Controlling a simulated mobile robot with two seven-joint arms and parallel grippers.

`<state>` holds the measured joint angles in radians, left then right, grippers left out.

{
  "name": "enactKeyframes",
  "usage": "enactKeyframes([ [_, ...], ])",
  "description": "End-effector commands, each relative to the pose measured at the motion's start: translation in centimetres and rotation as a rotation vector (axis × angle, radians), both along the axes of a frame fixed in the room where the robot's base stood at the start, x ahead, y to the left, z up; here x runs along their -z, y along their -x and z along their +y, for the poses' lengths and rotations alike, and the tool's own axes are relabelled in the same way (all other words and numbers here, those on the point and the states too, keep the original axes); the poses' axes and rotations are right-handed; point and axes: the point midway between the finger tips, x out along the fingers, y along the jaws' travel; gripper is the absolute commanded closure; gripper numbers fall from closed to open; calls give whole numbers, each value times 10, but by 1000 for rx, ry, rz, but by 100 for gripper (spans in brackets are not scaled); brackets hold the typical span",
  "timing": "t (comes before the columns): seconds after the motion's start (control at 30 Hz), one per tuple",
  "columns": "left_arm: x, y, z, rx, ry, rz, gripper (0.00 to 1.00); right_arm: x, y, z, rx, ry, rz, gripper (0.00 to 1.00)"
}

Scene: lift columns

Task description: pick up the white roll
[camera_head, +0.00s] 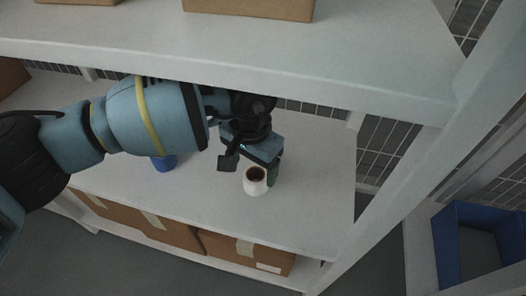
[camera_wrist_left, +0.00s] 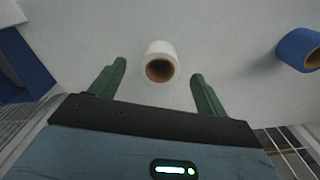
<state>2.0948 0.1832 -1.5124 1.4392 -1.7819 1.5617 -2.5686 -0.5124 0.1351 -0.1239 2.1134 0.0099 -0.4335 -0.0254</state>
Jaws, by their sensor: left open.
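The white roll (camera_head: 256,184), with a brown core, stands on the middle shelf. In the left wrist view the white roll (camera_wrist_left: 160,52) shows between and slightly beyond the two green fingers. My left gripper (camera_head: 258,164) reaches in under the upper shelf, close to the roll. It is open and empty, with one green finger showing just behind the roll in the head view. In the left wrist view the fingers of the left gripper (camera_wrist_left: 159,72) are spread wider than the roll, with a gap on each side. My right gripper is not in view.
A blue roll (camera_head: 163,163) stands to the left on the same shelf (camera_head: 310,205), partly behind my arm. The upper shelf (camera_head: 330,75) hangs over the arm. Cardboard boxes (camera_head: 170,230) sit below. A shelf post and a blue bin (camera_head: 448,240) are at the right.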

Motion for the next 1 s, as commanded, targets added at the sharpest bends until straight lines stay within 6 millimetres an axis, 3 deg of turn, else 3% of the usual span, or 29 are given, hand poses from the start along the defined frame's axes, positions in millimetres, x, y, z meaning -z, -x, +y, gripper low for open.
enactKeyframes([
  [0.4,50,1,4,0,-1,4,24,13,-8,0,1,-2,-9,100],
  [0.67,52,1,4,0,0,1,24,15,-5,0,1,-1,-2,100],
  [1.0,52,1,4,0,0,1,67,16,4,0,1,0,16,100],
])
